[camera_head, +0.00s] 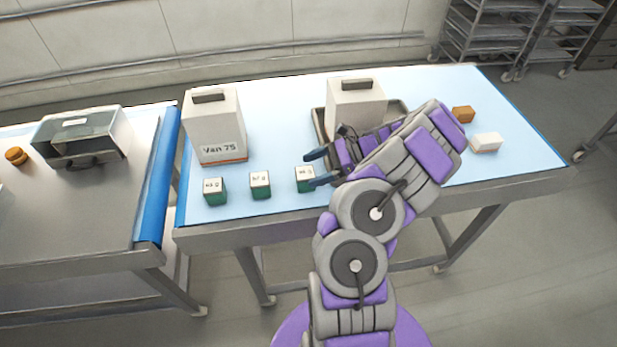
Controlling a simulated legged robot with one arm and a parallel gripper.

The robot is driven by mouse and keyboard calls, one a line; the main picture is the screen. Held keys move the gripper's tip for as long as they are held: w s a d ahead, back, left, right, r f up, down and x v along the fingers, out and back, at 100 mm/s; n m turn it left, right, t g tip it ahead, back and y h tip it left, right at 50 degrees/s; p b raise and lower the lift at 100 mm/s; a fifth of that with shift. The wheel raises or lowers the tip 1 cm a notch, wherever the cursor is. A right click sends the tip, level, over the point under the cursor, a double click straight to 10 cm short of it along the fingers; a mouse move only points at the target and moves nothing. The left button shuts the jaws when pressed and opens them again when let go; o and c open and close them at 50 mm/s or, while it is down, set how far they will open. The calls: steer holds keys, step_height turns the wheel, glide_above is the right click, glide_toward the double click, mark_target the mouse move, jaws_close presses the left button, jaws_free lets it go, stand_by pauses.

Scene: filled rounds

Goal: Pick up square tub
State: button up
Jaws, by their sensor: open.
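Three small square tubs with green sides and white labelled tops stand in a row along the front of the blue-topped table: a left one (215,192), a middle one (260,186) and a right one (304,180). I cannot tell from the picture which one the task names. My gripper (316,168) is open, its two dark fingertips pointing left, just beside and partly over the right tub. Nothing shows between the fingers. Whether a finger touches that tub I cannot tell.
A large white box labelled "Van 75" (213,125) stands behind the tubs. Another white box (355,98) stands on a dark tray (318,122), partly behind my arm. A brown block (463,114) and a white block (486,143) lie at right. A metal table (80,220) adjoins at left.

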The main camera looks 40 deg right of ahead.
mark_target(304, 174)
steer(key=x, duration=0.3)
steer(key=s+x, duration=0.1)
steer(key=x, duration=0.1)
steer(key=shift+a+r+b, duration=0.2)
steer(key=shift+a+b, duration=0.1)
steer(key=shift+w+a+f, duration=0.2)
steer(key=shift+w+a, duration=0.05)
steer(key=shift+w, duration=0.05)
steer(key=shift+d, duration=0.5)
steer(key=shift+c, duration=0.2)
steer(key=shift+d, duration=0.25)
steer(key=shift+c, duration=0.7)
steer(key=shift+a, duration=0.6)
steer(key=c, duration=0.7)
steer(key=shift+c, duration=1)
steer(key=shift+d, duration=0.25)
